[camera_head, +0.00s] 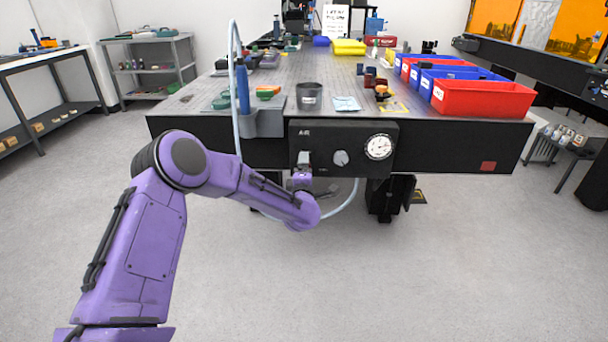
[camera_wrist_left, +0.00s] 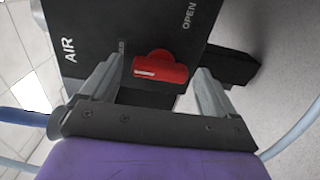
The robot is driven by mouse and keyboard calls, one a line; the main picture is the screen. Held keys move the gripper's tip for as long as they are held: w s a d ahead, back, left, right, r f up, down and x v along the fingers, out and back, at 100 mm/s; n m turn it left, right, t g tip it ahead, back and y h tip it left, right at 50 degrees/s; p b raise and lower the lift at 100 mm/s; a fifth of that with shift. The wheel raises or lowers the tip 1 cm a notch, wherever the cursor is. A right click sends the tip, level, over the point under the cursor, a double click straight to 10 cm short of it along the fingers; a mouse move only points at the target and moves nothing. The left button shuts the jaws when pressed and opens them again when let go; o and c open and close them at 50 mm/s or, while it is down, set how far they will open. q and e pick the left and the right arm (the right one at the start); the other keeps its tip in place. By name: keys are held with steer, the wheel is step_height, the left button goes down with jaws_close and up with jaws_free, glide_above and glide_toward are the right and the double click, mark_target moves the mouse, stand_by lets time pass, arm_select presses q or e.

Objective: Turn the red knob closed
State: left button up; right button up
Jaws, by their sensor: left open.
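The red knob (camera_wrist_left: 160,68) shows in the left wrist view on a black panel (camera_wrist_left: 110,22) marked AIR, with a white line on its left half. An OPEN label sits at the panel's upper right, and a faint label near the left finger is unreadable. My left gripper (camera_wrist_left: 158,76) is open, with one finger on each side of the knob; I cannot tell whether they touch it. In the head view my left gripper (camera_head: 303,168) is at the left part of the panel (camera_head: 340,134), and the red knob is hidden there. My right gripper is not in view.
A grey knob (camera_head: 341,158) and a round dial gauge (camera_head: 379,147) sit on the panel right of my gripper. A pale hose (camera_head: 237,70) loops at the left, beside a blue-handled tool (camera_head: 243,90). Red bins (camera_head: 480,98) stand on the table top. Floor in front is clear.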

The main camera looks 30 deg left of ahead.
arm_select(q)
steer(key=v, duration=1)
steer(key=shift+s, duration=0.2)
steer(key=shift+d, duration=0.1)
